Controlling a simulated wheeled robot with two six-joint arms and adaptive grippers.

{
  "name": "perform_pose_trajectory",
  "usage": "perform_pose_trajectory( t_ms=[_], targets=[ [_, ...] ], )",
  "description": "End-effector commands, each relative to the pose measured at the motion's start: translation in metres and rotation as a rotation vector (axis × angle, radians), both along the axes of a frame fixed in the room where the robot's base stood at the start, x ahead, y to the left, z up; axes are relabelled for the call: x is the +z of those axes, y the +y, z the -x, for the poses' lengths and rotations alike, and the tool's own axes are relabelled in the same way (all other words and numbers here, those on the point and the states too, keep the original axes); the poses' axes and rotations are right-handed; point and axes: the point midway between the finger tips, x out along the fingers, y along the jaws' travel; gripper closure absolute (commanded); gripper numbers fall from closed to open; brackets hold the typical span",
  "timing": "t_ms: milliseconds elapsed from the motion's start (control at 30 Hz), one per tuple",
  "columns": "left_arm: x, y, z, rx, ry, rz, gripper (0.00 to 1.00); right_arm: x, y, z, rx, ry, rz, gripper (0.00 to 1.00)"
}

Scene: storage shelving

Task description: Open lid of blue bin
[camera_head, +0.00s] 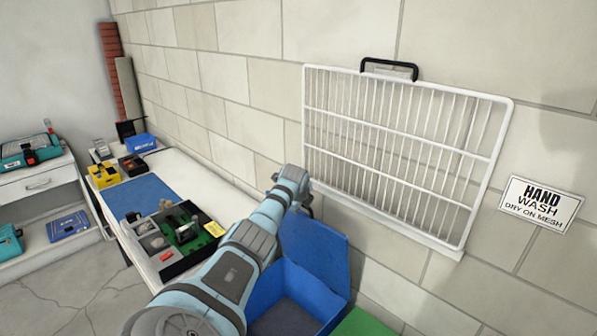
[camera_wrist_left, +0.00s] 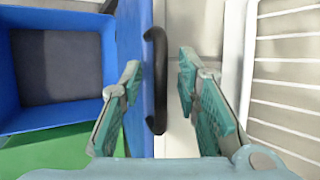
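The blue bin (camera_head: 318,292) stands at the lower middle of the head view, below the wall rack. Its blue lid (camera_head: 322,252) is raised and stands roughly upright at the wall side, so the bin's grey inside floor (camera_head: 284,320) shows. In the left wrist view the bin (camera_wrist_left: 85,116) is at the left, and the lid (camera_wrist_left: 130,30) appears nearly edge-on with a black handle (camera_wrist_left: 157,80). My left gripper (camera_wrist_left: 162,85) is open, with its fingers apart and the handle appearing between them. Contact cannot be told. My right gripper is not in view.
A white wire rack (camera_head: 400,108) hangs on the block wall beside my left gripper, and a hand wash sign (camera_head: 541,204) is right of it. A green surface (camera_head: 362,324) lies beside the bin. A counter (camera_head: 185,165) with trays and tools stands at left.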

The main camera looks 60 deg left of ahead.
Motion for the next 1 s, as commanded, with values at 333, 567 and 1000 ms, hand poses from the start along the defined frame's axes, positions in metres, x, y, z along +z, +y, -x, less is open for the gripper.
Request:
perform_pose_trajectory(
  t_ms=[333, 567, 1000],
  targets=[
    [0.006, -0.002, 0.003, 0.001, -0.003, 0.0, 0.7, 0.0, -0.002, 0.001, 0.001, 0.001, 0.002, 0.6],
    [0.043, -0.024, 0.023, -0.003, 0.0, -0.006, 0.7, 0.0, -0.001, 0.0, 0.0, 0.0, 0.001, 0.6],
    [0.093, -0.056, 0.051, 0.0, 0.001, 0.002, 0.7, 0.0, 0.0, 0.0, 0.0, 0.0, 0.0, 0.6]
  ],
)
